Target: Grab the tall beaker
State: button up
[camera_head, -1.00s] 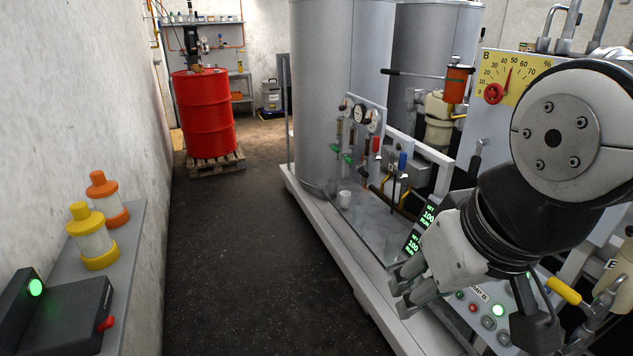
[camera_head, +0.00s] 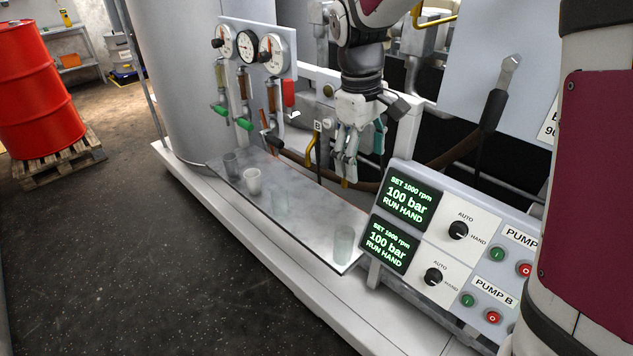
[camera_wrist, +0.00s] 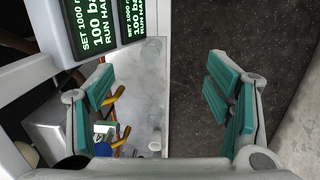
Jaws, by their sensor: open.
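A tall clear beaker (camera_head: 343,244) stands upright at the near right end of the glass-like shelf (camera_head: 306,222) in the head view. A fainter clear beaker (camera_head: 279,203), a white cup (camera_head: 252,181) and a grey glass beaker (camera_head: 231,163) stand farther along it. My gripper (camera_head: 346,172) points down, empty, above the back edge of the shelf and apart from the beakers. In the wrist view my gripper (camera_wrist: 160,88) is open, its teal pads wide apart with the shelf (camera_wrist: 147,75) between them. The white cup (camera_wrist: 155,145) shows low there; the clear beakers are hard to make out.
A pump control panel (camera_head: 450,240) stands right beside the shelf's near end. Gauges (camera_head: 250,46) and valves with pipes rise behind the shelf. A large grey tank (camera_head: 180,80) stands at its far end. Dark open floor (camera_head: 150,260) lies left; a red drum (camera_head: 35,95) stands on a pallet.

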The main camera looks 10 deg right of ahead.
jog(key=w+a+f+n+g+h+b, duration=0.15)
jog(key=w+f+b, duration=0.5)
jog(key=f, duration=0.75)
jog(key=n+b, duration=0.2)
jog(key=n, duration=0.1)
send_near(348, 248)
jog(key=w+a, duration=0.2)
jog(key=w, duration=0.2)
jog(key=shift+g+h, duration=0.45)
jog(key=shift+h, duration=0.1)
jog(key=b+x, duration=0.2)
jog(key=x, duration=0.6)
jog(key=shift+s+d+f, duration=0.1)
jog(key=shift+s+f, duration=0.05)
jog(key=shift+f, duration=0.05)
jog(key=shift+d+b+x, duration=0.1)
jog(key=shift+b+x, duration=0.65)
jog(key=shift+x, duration=0.65)
jog(key=shift+d+b+x, duration=0.15)
jog(key=shift+b+x, duration=0.55)
jog(key=shift+x, duration=0.75)
jog(key=shift+r, duration=0.15)
jog(key=c, duration=1.1)
